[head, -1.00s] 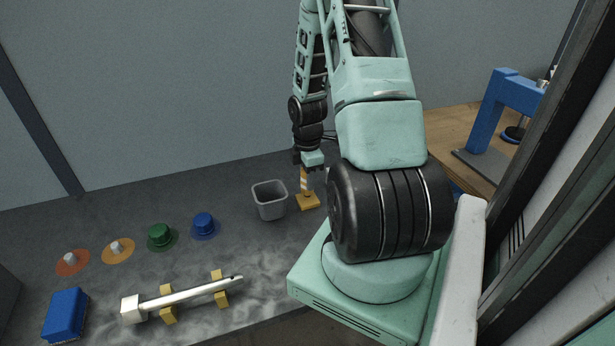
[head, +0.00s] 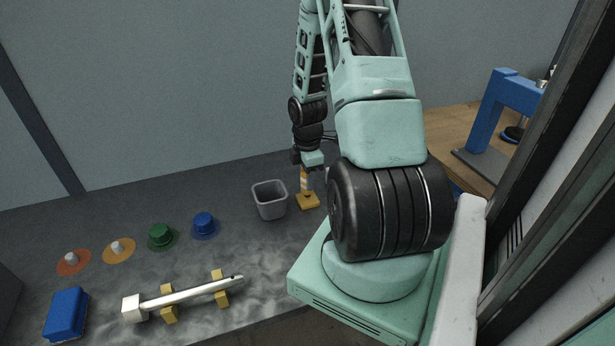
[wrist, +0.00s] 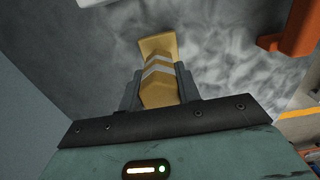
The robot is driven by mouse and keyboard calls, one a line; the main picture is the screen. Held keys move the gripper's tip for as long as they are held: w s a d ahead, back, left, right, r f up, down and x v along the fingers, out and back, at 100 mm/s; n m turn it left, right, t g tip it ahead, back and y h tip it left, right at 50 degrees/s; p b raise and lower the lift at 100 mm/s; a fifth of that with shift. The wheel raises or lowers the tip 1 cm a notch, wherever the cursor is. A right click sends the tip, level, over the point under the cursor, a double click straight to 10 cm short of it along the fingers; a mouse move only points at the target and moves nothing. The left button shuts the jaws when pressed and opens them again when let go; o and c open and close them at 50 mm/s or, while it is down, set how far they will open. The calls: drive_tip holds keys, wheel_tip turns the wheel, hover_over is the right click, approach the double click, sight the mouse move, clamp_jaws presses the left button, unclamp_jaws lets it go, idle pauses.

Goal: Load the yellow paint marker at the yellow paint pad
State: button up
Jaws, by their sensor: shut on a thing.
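My gripper (head: 305,165) points down near the back of the dark bench and is shut on the yellow paint marker (head: 304,180), a yellow shaft with pale bands. In the wrist view the marker (wrist: 160,78) sits between my fingers (wrist: 160,90). A flat yellow block (head: 308,201) is at the marker's lower end in the head view. It looks like the yellow paint pad, but I cannot tell whether it is separate from the marker or whether they touch. The wrist view shows a flared yellow end there.
A grey open bin (head: 270,199) stands just left of the marker. Orange, green (head: 161,236) and blue (head: 204,225) discs, a white rod (head: 185,297) on yellow supports and a blue block (head: 66,314) lie further left. An orange piece (wrist: 291,36) is right in the wrist view.

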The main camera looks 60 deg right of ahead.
drive_tip(key=shift+r+p, duration=3.5)
drive_tip(key=shift+p, duration=0.05)
drive_tip(key=shift+s+f, duration=0.1)
